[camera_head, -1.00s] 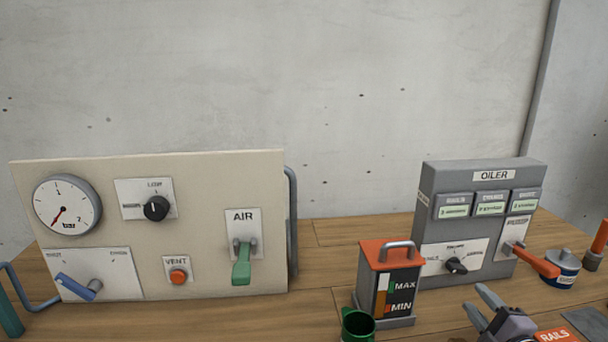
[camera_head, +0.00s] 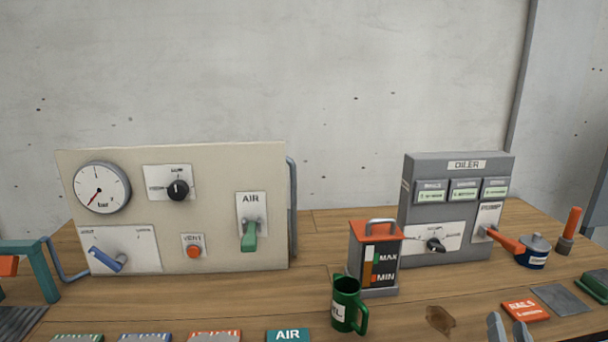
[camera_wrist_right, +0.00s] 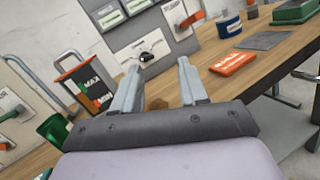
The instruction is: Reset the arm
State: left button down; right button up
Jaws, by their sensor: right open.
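My right gripper (camera_head: 508,328) shows only its two grey fingertips at the bottom edge of the head view, right of the middle. In the right wrist view its fingers (camera_wrist_right: 158,88) are apart with nothing between them. They point toward the grey OILER box (camera_head: 458,205) and its red lever (camera_head: 507,241). The gripper is apart from everything on the table. My left gripper is in neither view.
A wooden table (camera_head: 330,235) carries a beige panel (camera_head: 225,170) with a gauge and a green AIR lever. A red-topped oil can (camera_head: 374,258), a green mug (camera_head: 346,304), an orange RAILS card (camera_head: 525,311) and a blue-banded tin (camera_head: 533,255) stand or lie near the right gripper.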

jog(key=s+a+f+m+g, duration=0.1)
jog(key=s+f+m+g, duration=0.45)
jog(key=m, duration=0.45)
jog(key=s+a+f+m+g, duration=0.2)
jog(key=s+f+m+g, duration=0.2)
jog(key=s+m, duration=0.4)
jog(key=s+a+f+m+g+y, duration=0.3)
jog(key=s+a+m+g+y, duration=0.35)
jog(key=s+a+m, duration=0.4)
jog(key=w+a+f+n+t+y, duration=0.2)
jog(key=w+a+f+t, duration=0.1)
jog(key=f+t, duration=0.4)
notch_tip(320, 180, down, 2)
jog(key=shift+w+f+t, duration=0.1)
jog(key=shift+w+t, duration=0.3)
jog(key=shift+w, duration=0.5)
